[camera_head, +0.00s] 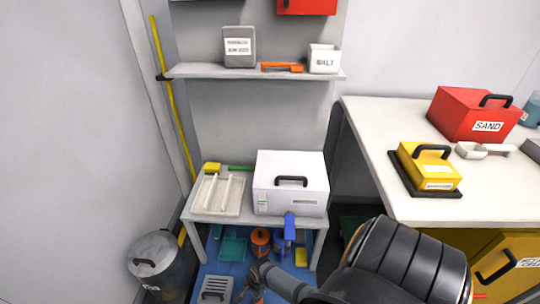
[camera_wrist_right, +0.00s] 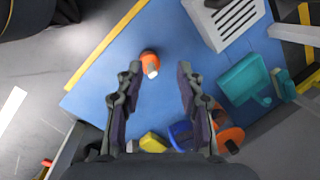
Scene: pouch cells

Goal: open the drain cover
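A grey slatted piece (camera_head: 215,290), the only thing here that looks like a drain cover, is on the blue floor mat at the bottom of the head view. In the right wrist view it is at the top right, pale grey with dark parallel slots (camera_wrist_right: 236,22). My right gripper (camera_head: 252,288) is just right of it in the head view. In the right wrist view the gripper (camera_wrist_right: 158,68) is open, with its two fingers apart and nothing held. A small orange and white object (camera_wrist_right: 150,63) shows between and beyond the fingertips. My left gripper is not seen.
Under the small white table (camera_head: 191,216) are a teal dustpan (camera_head: 232,250), an orange object (camera_head: 260,240), a blue object (camera_head: 289,232) and a yellow block (camera_head: 301,257). A grey bin (camera_head: 154,255) stands left. The blue mat (camera_wrist_right: 105,85) has bare areas.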

